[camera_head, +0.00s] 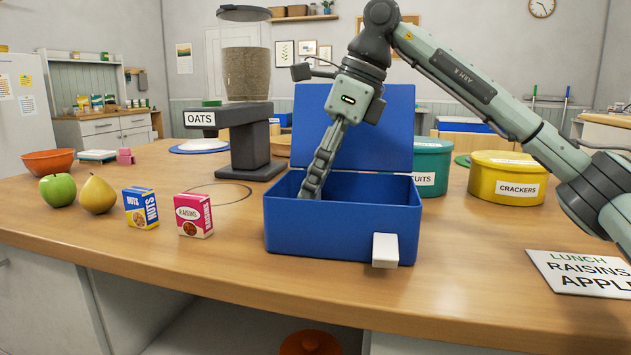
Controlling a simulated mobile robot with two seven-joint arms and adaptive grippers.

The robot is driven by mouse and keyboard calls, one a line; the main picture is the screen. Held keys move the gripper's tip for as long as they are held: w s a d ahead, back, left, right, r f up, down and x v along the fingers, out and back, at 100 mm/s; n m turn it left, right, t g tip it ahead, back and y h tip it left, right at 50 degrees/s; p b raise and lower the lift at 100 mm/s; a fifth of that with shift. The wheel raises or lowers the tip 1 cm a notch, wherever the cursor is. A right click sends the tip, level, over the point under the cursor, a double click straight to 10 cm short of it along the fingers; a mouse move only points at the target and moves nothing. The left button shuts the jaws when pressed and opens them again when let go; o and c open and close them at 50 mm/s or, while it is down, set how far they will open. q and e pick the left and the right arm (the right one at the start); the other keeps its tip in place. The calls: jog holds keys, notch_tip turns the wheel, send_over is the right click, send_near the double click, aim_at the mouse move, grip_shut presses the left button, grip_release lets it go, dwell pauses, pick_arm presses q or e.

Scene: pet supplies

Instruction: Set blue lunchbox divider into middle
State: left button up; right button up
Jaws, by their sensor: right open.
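The blue lunchbox (340,230) stands on the wooden counter with its lid (385,125) raised at the back and a white latch (385,250) on the front. My right gripper (311,190) is open and points down into the left part of the box. Its fingertips are partly hidden behind the front wall. I cannot make out a separate divider; the floor of the box and anything low inside are hidden. My left gripper is not in view.
A green apple (58,190), a pear (97,194), a nuts box (141,207) and a raisins box (194,215) stand left of the lunchbox. An oats dispenser (246,140) stands behind. A yellow crackers tin (507,178) and lunch card (585,272) are right.

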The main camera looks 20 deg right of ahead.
jog(key=shift+f, duration=0.15)
jog(key=shift+c, duration=0.4)
jog(key=shift+w, duration=0.1)
grip_shut()
